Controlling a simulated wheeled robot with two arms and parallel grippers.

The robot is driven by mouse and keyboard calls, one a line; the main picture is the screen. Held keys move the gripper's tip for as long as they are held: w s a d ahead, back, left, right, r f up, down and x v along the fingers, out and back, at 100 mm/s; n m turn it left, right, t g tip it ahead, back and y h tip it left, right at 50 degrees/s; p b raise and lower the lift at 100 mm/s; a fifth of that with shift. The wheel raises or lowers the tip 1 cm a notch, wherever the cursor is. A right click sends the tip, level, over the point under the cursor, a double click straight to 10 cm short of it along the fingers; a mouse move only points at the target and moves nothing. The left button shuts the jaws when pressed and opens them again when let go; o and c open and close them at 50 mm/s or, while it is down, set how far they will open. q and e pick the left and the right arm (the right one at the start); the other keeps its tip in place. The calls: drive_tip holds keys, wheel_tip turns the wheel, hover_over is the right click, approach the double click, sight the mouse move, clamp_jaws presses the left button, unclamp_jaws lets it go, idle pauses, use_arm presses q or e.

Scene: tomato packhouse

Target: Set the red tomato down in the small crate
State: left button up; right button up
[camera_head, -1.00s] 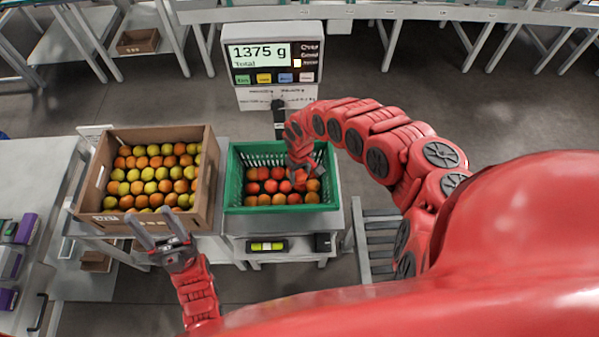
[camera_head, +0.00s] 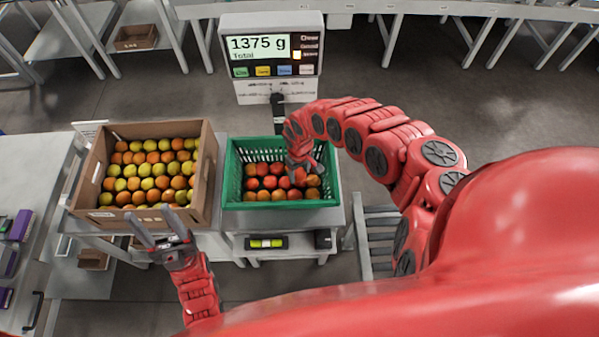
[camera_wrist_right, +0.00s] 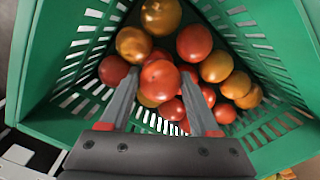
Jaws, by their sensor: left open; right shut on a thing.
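The small crate is the green slatted crate (camera_head: 229,180), holding several red and orange tomatoes; it fills most of the right wrist view (camera_wrist_right: 45,70). My right gripper (camera_head: 304,177) reaches down inside it, at its right part. In the right wrist view its two fingers (camera_wrist_right: 160,77) are shut on a red tomato (camera_wrist_right: 160,82). This tomato is low among the others; I cannot tell whether it touches those below. My left gripper (camera_head: 150,216) is open and empty at the front of the brown box.
A brown box (camera_head: 207,178) full of yellow-green and orange tomatoes stands left of the green crate. A scale display (camera_head: 270,58) behind the crate reads 1375 g. A grey table (camera_head: 40,170) with purple packs is at far left.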

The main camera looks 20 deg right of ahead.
drive_tip(key=shift+f+b, duration=0.4)
drive_tip(key=shift+f, duration=0.15)
drive_tip(key=o, duration=1)
drive_tip(key=c, duration=0.3)
drive_tip(key=shift+c, duration=0.2)
drive_tip(key=shift+r, duration=0.1)
wheel_tip(320, 180, up, 7)
drive_tip(key=p, duration=0.6)
